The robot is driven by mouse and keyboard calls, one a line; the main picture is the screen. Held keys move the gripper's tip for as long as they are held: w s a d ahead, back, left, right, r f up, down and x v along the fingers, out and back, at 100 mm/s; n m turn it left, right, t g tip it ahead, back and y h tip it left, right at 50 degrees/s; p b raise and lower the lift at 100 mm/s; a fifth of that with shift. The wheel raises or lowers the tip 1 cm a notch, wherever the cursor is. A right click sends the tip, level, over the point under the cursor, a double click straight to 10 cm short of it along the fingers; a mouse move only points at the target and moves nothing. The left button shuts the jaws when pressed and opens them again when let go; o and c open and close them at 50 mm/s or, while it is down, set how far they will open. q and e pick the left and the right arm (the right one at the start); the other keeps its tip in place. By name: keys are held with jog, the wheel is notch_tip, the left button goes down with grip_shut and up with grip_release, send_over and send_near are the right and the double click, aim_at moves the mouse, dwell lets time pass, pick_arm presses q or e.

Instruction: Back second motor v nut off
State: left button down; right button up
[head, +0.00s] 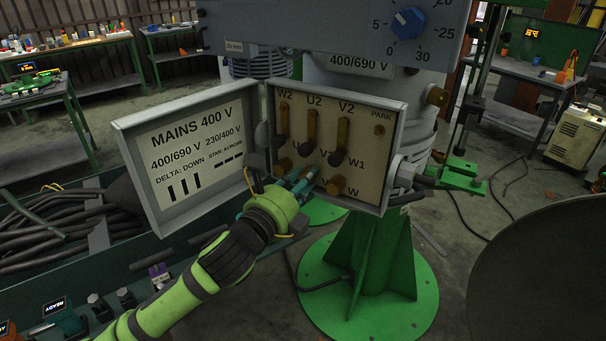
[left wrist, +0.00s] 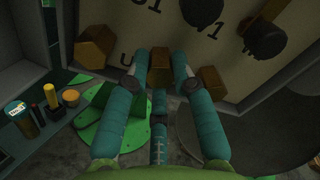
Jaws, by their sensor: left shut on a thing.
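The open motor terminal box (head: 398,120) shows three upright brass links (head: 311,128) under the labels W2, U2 and V2, with dark knobs at their lower ends. Brass nuts sit in the lower row. The V nut (left wrist: 159,76) is the middle one, between the left nut (left wrist: 95,47) and the right nut (left wrist: 211,79); the right one, W, also shows in the head view (head: 336,185). My left gripper (head: 304,181) reaches in from the lower left. Its teal fingers (left wrist: 157,70) are closed around the V nut, which they mostly hide in the head view. My right gripper is out of view.
The box's lid (head: 190,155), with its mains label, hangs open to the left, close to my left arm. A green motor stand (head: 375,260) is below. A bench with cables (head: 60,225) and small devices lies at lower left. A dark round surface (head: 545,260) stands at right.

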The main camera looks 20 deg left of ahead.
pick_arm(q)
jog(key=n+p, duration=0.4)
jog(key=n, duration=0.8)
jog(key=shift+n, duration=0.3)
dwell(0.4)
jog(key=c, duration=1)
grip_release()
jog(key=shift+c, duration=0.2)
jog(key=v, duration=1.2)
